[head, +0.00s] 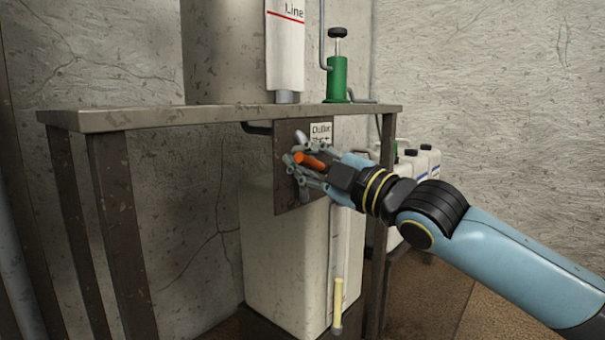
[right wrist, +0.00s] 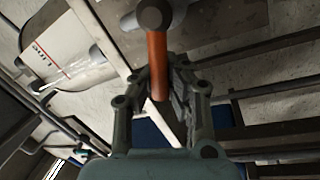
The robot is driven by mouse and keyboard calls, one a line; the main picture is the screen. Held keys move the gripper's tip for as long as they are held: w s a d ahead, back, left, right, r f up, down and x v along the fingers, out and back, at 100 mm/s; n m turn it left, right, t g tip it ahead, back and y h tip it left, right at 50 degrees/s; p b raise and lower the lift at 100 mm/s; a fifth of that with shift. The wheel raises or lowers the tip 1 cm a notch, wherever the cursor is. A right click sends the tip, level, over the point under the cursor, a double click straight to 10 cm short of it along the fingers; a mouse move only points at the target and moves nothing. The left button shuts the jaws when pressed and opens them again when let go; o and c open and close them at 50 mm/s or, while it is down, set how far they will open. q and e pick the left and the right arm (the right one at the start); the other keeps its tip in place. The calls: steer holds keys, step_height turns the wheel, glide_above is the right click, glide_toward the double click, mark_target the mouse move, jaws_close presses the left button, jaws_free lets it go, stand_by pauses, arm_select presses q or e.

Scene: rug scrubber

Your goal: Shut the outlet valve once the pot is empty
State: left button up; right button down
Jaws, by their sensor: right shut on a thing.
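The orange valve handle (head: 310,160) sits in front of a dark plate (head: 290,195) hung below the shelf edge. A small label (head: 321,133) is on the plate, its text only partly readable. My right gripper (head: 304,168) is shut on the handle. In the right wrist view the orange handle (right wrist: 157,62) runs from a dark round hub down between the fingers (right wrist: 160,85). A white vessel marked "Line" with a red line (head: 285,45) stands above on the shelf; it may be the pot. Its contents cannot be seen. My left gripper is not in view.
A green pump-like fitting (head: 337,80) stands on the metal shelf (head: 200,116). A tall pale container (head: 285,260) is below, with a yellow-filled tube (head: 337,303) at its front right. White jugs (head: 420,165) stand behind my right arm. Shelf legs flank the space.

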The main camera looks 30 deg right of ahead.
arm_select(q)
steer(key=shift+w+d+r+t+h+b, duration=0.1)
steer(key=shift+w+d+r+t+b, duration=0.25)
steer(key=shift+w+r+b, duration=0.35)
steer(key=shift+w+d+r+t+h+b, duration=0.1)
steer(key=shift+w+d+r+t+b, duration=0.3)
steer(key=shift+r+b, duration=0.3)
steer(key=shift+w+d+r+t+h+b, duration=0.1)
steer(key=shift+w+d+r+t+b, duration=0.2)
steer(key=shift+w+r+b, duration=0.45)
arm_select(e)
steer(key=shift+s+a+f+n+y, duration=0.1)
steer(key=shift+f+n+y, duration=0.55)
steer(key=shift+n, duration=0.8)
steer(key=shift+s+a+f+n+y, duration=0.1)
steer(key=shift+f+n+y, duration=0.15)
steer(key=shift+f+n, duration=0.95)
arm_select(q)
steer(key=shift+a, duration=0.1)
arm_select(e)
steer(key=shift+r+n, duration=0.25)
steer(key=shift+r, duration=0.05)
steer(key=c, duration=1.3)
jaws_free()
steer(key=shift+r, duration=0.15)
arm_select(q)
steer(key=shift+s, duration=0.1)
arm_select(e)
steer(key=shift+o, duration=0.2)
